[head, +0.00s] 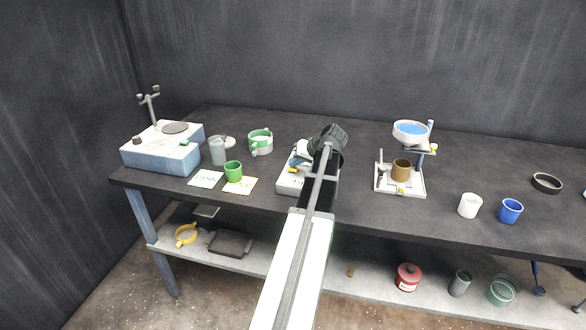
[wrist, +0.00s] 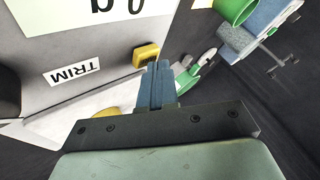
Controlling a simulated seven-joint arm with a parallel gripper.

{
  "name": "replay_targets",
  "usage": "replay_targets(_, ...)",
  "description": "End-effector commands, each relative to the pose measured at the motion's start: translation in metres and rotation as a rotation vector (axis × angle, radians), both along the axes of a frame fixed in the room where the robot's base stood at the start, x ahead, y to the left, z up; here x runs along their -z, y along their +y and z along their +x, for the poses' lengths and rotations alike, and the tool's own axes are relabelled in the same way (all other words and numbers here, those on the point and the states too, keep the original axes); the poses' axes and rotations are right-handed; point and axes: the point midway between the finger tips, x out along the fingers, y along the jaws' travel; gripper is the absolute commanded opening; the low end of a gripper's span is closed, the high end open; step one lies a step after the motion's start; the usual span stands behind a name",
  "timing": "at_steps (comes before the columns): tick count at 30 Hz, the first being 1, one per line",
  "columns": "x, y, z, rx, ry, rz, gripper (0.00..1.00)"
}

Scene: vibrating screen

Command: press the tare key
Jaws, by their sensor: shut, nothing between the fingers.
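A pale scale (head: 288,185) stands near the front middle of the table, partly hidden behind my arm. In the wrist view its grey face (wrist: 60,45) carries a white display (wrist: 90,10) with an upside-down "0 g", cut by the edge. A yellow key (wrist: 146,51) sits on the face; no tare lettering is readable. An upside-down TRIM label (wrist: 71,72) lies left of it, near a black knob (wrist: 8,95). My gripper (wrist: 157,68) is shut and empty, its blue fingertips close beside the yellow key. Contact cannot be told. The gripper (head: 294,163) is over the scale in the head view.
A green cup (head: 233,172) and paper cards stand left of the scale. A blue-sided machine (head: 160,158) is at far left. A stand with a blue-filled bowl (head: 410,133) is to the right, with white (head: 469,206) and blue (head: 510,211) cups beyond.

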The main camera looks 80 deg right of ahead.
Motion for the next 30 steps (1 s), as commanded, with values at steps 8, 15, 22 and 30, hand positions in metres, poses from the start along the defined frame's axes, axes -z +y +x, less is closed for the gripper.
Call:
replay_targets(8,0.0029,0.0001,0.0,0.0,0.0,0.0,0.0)
replay_targets(15,0.0041,0.0002,0.0,0.0,0.0,0.0,0.0)
replay_targets(22,0.0037,0.0002,0.0,-0.001,0.0,0.001,0.0)
replay_targets(30,-0.0056,-0.0001,0.0,-0.001,0.0,0.001,0.0)
